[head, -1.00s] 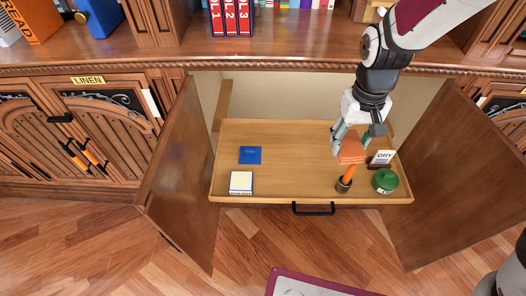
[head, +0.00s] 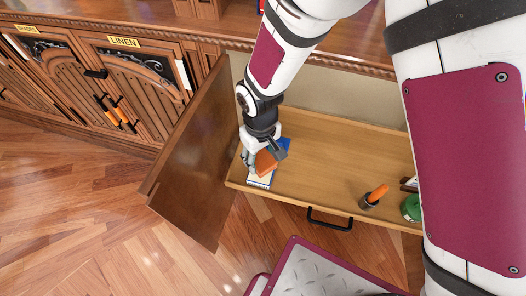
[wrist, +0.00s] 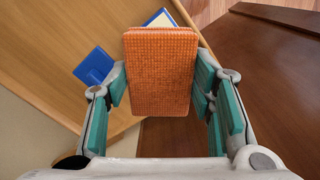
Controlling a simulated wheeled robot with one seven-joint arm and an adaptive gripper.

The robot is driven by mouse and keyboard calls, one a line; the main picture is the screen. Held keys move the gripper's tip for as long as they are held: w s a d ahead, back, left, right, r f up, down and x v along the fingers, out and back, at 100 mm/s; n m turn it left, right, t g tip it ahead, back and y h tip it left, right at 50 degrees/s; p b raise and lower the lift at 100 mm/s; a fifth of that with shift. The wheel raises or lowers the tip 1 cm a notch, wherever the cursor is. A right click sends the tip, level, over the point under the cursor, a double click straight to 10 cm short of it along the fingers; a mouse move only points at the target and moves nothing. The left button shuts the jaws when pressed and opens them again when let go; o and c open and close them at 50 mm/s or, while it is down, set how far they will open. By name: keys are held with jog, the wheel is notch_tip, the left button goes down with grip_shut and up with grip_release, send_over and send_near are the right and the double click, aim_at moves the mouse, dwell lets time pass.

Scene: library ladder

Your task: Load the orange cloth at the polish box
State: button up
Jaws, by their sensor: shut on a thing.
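The orange cloth (head: 266,163), a ribbed folded block, is held between the fingers of my gripper (head: 263,158). In the wrist view the cloth (wrist: 160,75) fills the space between the teal finger pads of my gripper (wrist: 161,88). A white box with blue edges (head: 259,181), which I take as the polish box, lies at the front left corner of the drawer. The cloth hides its far part in the head view. In the wrist view a corner of the box (wrist: 159,17) shows beyond the cloth. I cannot tell whether they touch.
A blue square (head: 285,143) lies just behind the box. The wooden drawer (head: 330,160) has a clear middle. An orange-handled brush (head: 375,195) and a green tin (head: 410,207) are at its right. An open cabinet door (head: 190,155) stands close on the left.

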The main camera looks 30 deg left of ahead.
aim_at(261, 167)
jog(key=shift+f+b, duration=1.65)
jog(key=shift+f, duration=1)
jog(key=shift+f+b, duration=0.45)
jog(key=shift+f, duration=0.1)
jog(key=shift+r+p, duration=2.45)
jog(key=shift+r, duration=1.15)
